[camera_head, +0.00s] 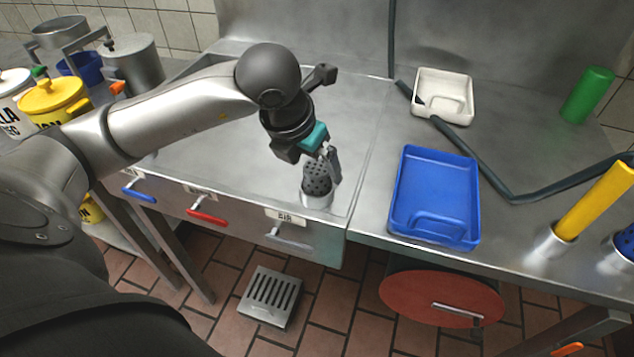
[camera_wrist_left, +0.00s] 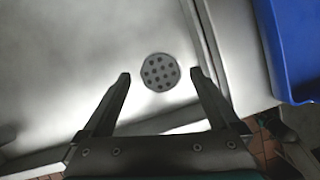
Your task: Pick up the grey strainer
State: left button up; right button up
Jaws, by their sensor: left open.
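The grey strainer (camera_head: 318,178), a dark grey cylinder with holes, stands in a short metal cup (camera_head: 317,199) near the front right corner of the left steel worktop. My left gripper (camera_head: 331,160) is just above the strainer, pointing down at it. In the left wrist view the strainer's round perforated top (camera_wrist_left: 160,72) lies between the two spread fingertips, which appear apart from it. The left gripper is open and empty. How far the fingertips are above the strainer is hard to tell. My right gripper is not in view.
A blue tray (camera_head: 401,205) lies to the right, with a white tray (camera_head: 443,88) behind it. A dark hose (camera_head: 477,163) crosses the right worktop. A yellow cylinder (camera_head: 592,203) and a green cylinder (camera_head: 587,94) stand farther right. The worktop around the strainer is clear.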

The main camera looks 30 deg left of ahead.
pick_arm(q)
jog(key=shift+x, duration=1.1)
jog(key=c, duration=1.5)
jog(key=shift+o, duration=0.2)
